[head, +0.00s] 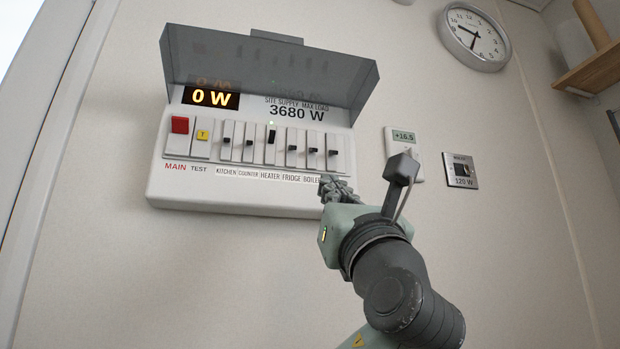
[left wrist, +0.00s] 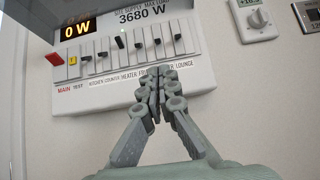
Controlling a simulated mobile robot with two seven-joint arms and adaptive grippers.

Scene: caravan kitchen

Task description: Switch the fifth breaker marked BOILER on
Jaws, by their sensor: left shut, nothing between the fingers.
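The white breaker panel (head: 240,196) hangs on the wall with its grey flap raised. The fifth breaker, BOILER (head: 313,150), has its small black toggle low, like most of its neighbours; the HEATER toggle (head: 271,134) stands higher. The BOILER breaker also shows in the left wrist view (left wrist: 157,42), just above my fingertips. My left gripper (head: 329,181) is shut and empty, in front of the panel's lower right part below the breaker row. Its fingers (left wrist: 154,78) hide the BOILER label in the wrist view. Whether they touch the panel cannot be told. My right gripper is out of view.
The red MAIN switch (head: 180,125) and yellow TEST button (head: 202,135) sit left of the row. The display (head: 211,97) reads 0 W. The raised flap (head: 268,68) overhangs the switches. A thermostat (head: 404,140) and a small dial plate (head: 460,170) are at right.

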